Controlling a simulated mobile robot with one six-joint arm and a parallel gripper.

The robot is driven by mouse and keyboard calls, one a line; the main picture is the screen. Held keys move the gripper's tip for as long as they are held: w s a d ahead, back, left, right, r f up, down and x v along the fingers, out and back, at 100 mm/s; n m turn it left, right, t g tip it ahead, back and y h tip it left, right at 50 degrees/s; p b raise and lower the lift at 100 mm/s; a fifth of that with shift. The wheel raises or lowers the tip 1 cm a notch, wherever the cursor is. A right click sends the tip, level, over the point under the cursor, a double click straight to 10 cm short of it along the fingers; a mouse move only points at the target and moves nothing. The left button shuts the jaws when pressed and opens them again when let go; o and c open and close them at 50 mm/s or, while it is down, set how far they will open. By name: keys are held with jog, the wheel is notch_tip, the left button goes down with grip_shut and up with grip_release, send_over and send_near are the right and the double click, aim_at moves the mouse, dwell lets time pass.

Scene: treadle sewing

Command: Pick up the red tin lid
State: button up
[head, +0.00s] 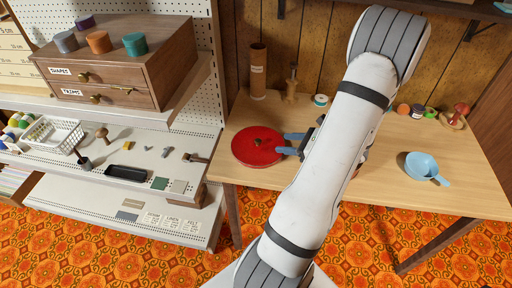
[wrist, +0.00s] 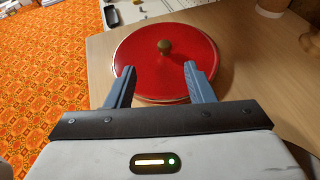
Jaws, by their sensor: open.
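The red tin lid (head: 256,147) is a round, flat red disc with a small brass-coloured knob at its centre. It is at the left part of the wooden table in the head view. In the wrist view the red tin lid (wrist: 147,50) lies just ahead of my gripper, with its knob (wrist: 165,46) upright. My gripper (wrist: 158,68) is open and empty. Its blue fingers reach over the near part of the lid, with the knob beyond and between the tips. In the head view my gripper (head: 282,144) is at the lid's right edge; my arm hides part of the table.
The wooden table (head: 395,197) also bears a brown cylinder (head: 258,72), a wooden stand (head: 292,84), a light-blue pan (head: 424,166) and several small items at right. A shelf unit with a drawer box (head: 125,62) stands close on the left. The table's front edge is near the lid.

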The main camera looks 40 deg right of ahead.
aim_at(259, 140)
jog(key=x, duration=0.9)
jog(key=shift+w+d+f, duration=0.15)
jog(key=shift+w+f, duration=0.15)
jog(key=shift+w, duration=0.1)
grip_shut()
